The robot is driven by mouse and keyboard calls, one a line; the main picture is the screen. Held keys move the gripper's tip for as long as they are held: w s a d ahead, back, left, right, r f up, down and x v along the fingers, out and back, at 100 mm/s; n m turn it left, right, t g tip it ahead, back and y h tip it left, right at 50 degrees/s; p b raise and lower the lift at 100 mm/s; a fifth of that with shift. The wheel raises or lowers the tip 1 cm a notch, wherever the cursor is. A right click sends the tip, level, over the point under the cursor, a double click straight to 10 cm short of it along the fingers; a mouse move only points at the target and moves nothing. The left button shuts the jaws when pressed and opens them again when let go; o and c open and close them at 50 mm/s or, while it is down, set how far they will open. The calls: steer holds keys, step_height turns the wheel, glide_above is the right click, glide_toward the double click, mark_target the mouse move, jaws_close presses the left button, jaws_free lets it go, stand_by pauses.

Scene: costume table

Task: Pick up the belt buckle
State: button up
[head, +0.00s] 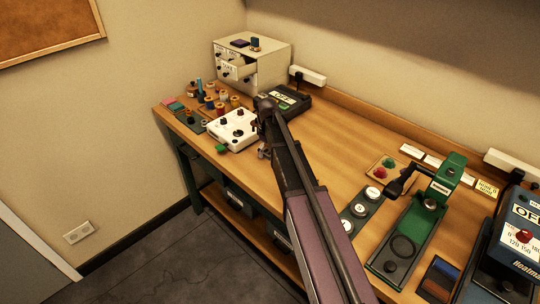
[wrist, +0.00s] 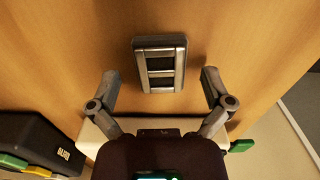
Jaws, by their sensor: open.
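The belt buckle (wrist: 160,73) is a grey metal rectangular frame with a crossbar and two dark openings. In the wrist view it lies flat on the wooden tabletop at the upper middle. My gripper (wrist: 161,76) is open and empty, with one finger on each side of the buckle in the picture and a clear gap to both. I cannot tell its height above the buckle. In the head view my gripper (head: 264,150) is over the table beside the white control box (head: 233,130). My arm hides the buckle there.
Spools and small items (head: 207,100) stand at the far left. A green press (head: 430,205) and a blue machine (head: 515,235) stand at right. Bare wood (head: 335,135) lies between.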

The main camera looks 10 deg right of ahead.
mark_target(268, 151)
stand_by(0.4)
steer(key=c, duration=1.2)
steer(key=shift+r, duration=0.15)
step_height(268, 151, up, 3)
steer(key=p, duration=0.3)
steer(key=s+a, duration=0.2)
steer(key=s, duration=0.2)
steer(key=s+a+r+p, duration=0.1)
steer(key=s+a, duration=0.2)
steer(key=s, duration=0.1)
steer(key=s+a+p, duration=0.1)
steer(key=s+a, duration=0.1)
steer(key=s, duration=0.2)
steer(key=shift+s+a+r, duration=0.2)
steer(key=shift+s+r, duration=0.15)
steer(key=shift+s, duration=0.05)
steer(key=shift+s+a, duration=0.35)
steer(key=shift+s, duration=0.15)
